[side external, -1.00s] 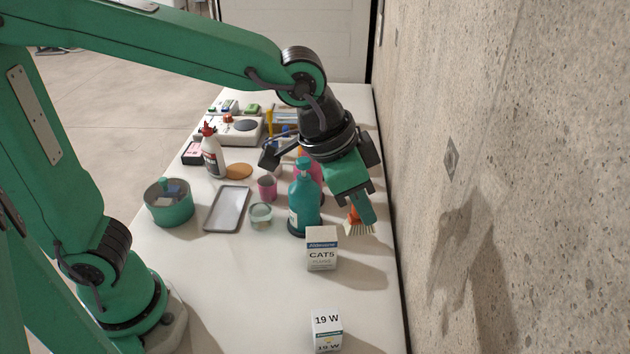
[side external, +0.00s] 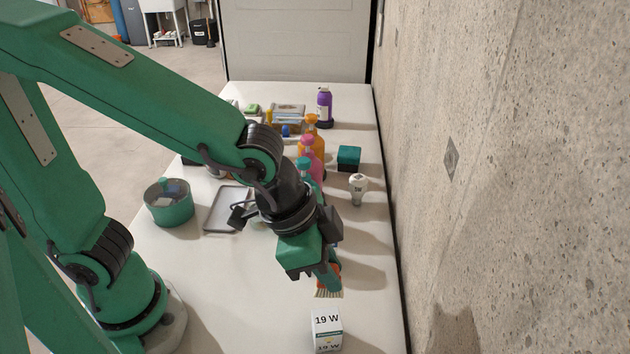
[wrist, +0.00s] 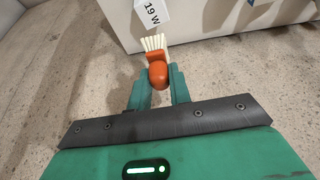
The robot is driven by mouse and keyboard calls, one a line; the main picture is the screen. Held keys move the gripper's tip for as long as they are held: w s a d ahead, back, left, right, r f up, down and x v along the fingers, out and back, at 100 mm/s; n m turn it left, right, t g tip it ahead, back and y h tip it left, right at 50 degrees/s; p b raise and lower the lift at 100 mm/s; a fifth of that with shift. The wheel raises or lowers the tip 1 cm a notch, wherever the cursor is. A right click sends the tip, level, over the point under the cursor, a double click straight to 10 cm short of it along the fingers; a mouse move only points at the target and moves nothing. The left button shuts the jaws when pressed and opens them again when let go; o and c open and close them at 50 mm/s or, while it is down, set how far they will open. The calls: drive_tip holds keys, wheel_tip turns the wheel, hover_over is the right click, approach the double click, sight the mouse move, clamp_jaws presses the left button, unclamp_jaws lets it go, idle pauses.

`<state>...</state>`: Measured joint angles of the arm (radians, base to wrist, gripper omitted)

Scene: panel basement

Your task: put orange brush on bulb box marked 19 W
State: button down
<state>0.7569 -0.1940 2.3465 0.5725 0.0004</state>
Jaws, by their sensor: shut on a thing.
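The orange brush (side external: 330,284) has pale bristles and hangs from my gripper (side external: 328,274), which is shut on it. In the wrist view the brush (wrist: 157,70) sits between my two green fingers (wrist: 158,85), bristles pointing away from me. The white bulb box marked 19 W (side external: 326,330) stands upright near the front of the table. In the wrist view the box (wrist: 150,14) shows just beyond the bristles. In the side view the brush is a little behind and above the box; whether they touch, I cannot tell, but a gap seems to show.
A light bulb (side external: 357,188), a teal box (side external: 349,158) and several bottles stand farther back. A grey tray (side external: 228,209) and a green pot (side external: 169,204) are at left. The concrete wall (side external: 500,180) runs along the table's right edge. The table's front left is bare.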

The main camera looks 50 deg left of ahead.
hover_over(324, 320)
drive_tip(key=shift+w+d+f, duration=0.1)
drive_tip(key=shift+w+f, duration=0.05)
drive_tip(key=shift+f, duration=3.85)
drive_tip(key=shift+f, duration=0.15)
drive_tip(key=c, duration=1.3)
unclamp_jaws()
drive_tip(key=shift+r, duration=0.2)
drive_tip(key=shift+r, duration=0.55)
drive_tip(key=v, duration=1.1)
drive_tip(key=shift+a+f, duration=0.1)
drive_tip(key=shift+a, duration=0.1)
